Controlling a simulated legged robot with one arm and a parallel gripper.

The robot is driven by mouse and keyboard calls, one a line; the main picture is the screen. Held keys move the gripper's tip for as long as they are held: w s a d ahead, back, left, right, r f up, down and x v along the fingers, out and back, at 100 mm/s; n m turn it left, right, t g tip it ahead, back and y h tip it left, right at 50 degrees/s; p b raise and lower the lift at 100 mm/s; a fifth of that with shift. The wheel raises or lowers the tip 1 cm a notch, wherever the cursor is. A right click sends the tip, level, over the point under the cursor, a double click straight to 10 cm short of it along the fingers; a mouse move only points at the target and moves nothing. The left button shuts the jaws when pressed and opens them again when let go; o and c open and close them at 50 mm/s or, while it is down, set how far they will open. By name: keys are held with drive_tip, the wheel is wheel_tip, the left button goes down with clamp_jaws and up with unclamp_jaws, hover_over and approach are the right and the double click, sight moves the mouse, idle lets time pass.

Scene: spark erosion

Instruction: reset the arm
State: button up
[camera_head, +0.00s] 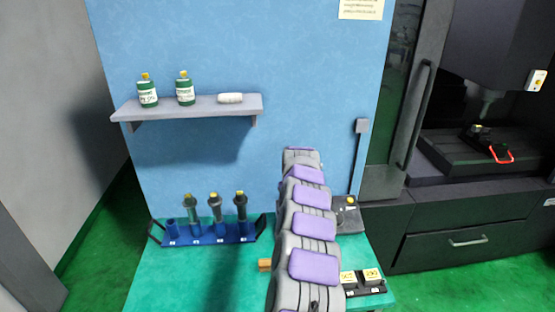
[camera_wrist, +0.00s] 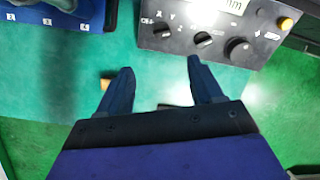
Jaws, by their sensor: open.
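My arm reaches forward over the green table (camera_head: 155,285) in the head view, grey with purple pads. The arm hides its own gripper there. In the wrist view my gripper (camera_wrist: 160,78) is open, its two dark fingers spread apart with nothing between them but green tabletop. The block also shows left of my arm in the head view (camera_head: 264,265).
A blue rack (camera_head: 205,237) holds several dark tool holders at the table's left. A control box (camera_wrist: 210,30) with knobs stands beyond the fingers. A shelf (camera_head: 190,106) carries two green bottles and a white item. A black tray (camera_head: 367,291) lies right of my arm. The machine (camera_head: 470,150) stands right.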

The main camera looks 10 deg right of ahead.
drive_tip(key=s+a+r+n+g+y+b, duration=0.1)
drive_tip(key=s+a+r+n, duration=0.25)
drive_tip(key=s+n, duration=0.3)
drive_tip(key=s+a+r+n+g+y+b, duration=0.1)
drive_tip(key=s+a+r+n, duration=0.2)
drive_tip(key=s+r+n, duration=0.35)
drive_tip(key=s+a+r+n+g+y+b, duration=0.1)
drive_tip(key=s+a+r+n, duration=0.2)
drive_tip(key=s, duration=0.6)
drive_tip(key=s+d+f+n+g+h, duration=0.1)
drive_tip(key=s+n, duration=0.4)
drive_tip(key=s, duration=0.7)
drive_tip(key=s+d+f+n+g+h+b, duration=0.1)
drive_tip(key=s+d+f+n, duration=0.2)
drive_tip(key=s, duration=1)
drive_tip(key=s+d+f+n+b, duration=0.1)
drive_tip(key=s+d+n, duration=0.5)
drive_tip(key=s, duration=0.7)
drive_tip(key=shift+s+d+f+n+g+h, duration=0.2)
drive_tip(key=shift+f+n+g+h, duration=0.2)
drive_tip(key=shift+f+n, duration=0.35)
drive_tip(key=shift+w+r, duration=0.1)
